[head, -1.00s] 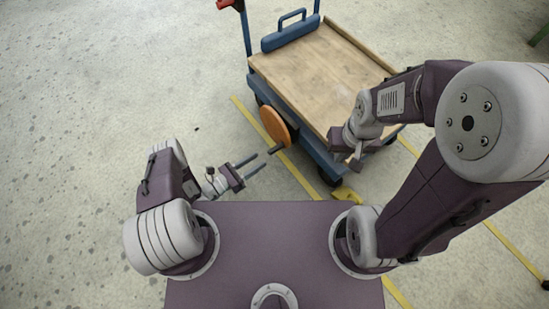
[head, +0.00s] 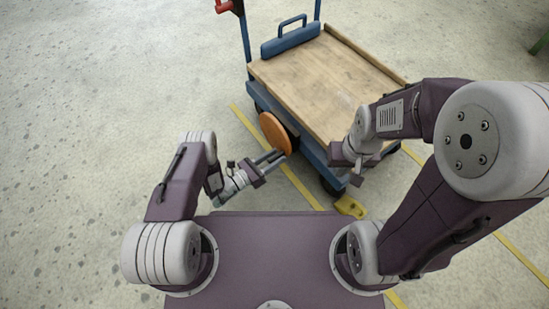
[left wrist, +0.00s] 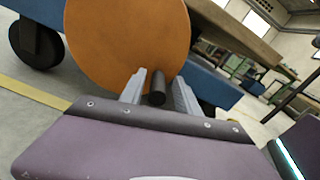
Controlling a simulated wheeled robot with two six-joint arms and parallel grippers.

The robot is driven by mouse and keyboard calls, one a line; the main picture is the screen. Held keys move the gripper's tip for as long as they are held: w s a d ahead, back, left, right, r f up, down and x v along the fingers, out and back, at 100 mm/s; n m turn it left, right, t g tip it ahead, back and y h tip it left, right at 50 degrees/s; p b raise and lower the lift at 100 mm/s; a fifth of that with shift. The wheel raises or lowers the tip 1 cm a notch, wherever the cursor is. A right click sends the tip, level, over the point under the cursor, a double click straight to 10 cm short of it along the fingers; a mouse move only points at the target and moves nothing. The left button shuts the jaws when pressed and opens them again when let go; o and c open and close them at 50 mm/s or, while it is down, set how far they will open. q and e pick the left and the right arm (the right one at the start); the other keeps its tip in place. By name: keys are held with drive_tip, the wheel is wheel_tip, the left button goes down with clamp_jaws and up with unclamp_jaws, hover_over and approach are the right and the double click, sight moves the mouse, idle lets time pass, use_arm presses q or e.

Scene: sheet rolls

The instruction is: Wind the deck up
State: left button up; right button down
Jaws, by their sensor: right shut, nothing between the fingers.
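The orange wheel (head: 276,132) is on the near side of the blue cart, below its wooden deck (head: 325,80). It also shows in the left wrist view (left wrist: 125,40), with a dark handle peg (left wrist: 157,86) sticking out from it. My left gripper (head: 277,156) is open at the lower part of the wheel. In the left wrist view its two fingers (left wrist: 158,92) stand on either side of the peg, with a gap visible. In the head view the fingers mostly hide the peg. My right gripper (head: 350,172) is shut and empty beside the cart's near right edge.
The blue cart frame (head: 301,128) has dark wheels and an upright handle with a red part (head: 226,6). Yellow floor lines (head: 303,188) pass under the cart, and a yellow block (head: 350,207) lies near it. Floor on the left is clear.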

use_arm(q)
clamp_jaws()
drive_tip(key=shift+s+d+f, duration=0.1)
drive_tip(key=shift+s, duration=0.15)
idle(0.9)
